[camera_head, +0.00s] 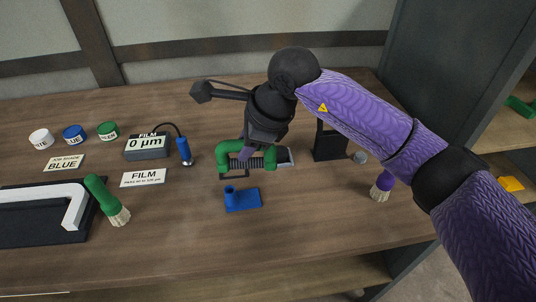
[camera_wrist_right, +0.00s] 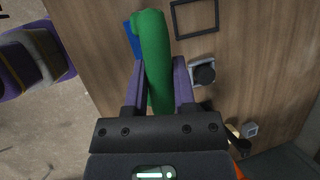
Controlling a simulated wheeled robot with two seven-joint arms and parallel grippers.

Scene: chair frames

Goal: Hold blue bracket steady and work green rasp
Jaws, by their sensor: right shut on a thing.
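The green rasp (camera_head: 271,153) has a thick green handle shape with a dark ribbed strip along its lower side. My right gripper (camera_head: 245,153) comes down on its handle from above. In the right wrist view the green rasp (camera_wrist_right: 153,35) lies between the two purple fingers (camera_wrist_right: 159,65), which are shut on it. The blue bracket (camera_head: 243,200), a flat plate with a short upright stub at its left, lies on the table just in front of the rasp, apart from it. Its edge shows in the right wrist view (camera_wrist_right: 131,38), partly hidden by the rasp. My left gripper is not seen.
A thin dark frame (camera_head: 233,176) lies between rasp and bracket. Right stand a black block (camera_head: 329,142) and a purple-handled brush (camera_head: 381,187). Left are a green-handled brush (camera_head: 104,199), a white frame piece (camera_head: 72,208), a film gauge (camera_head: 147,147) and paint pots (camera_head: 73,134).

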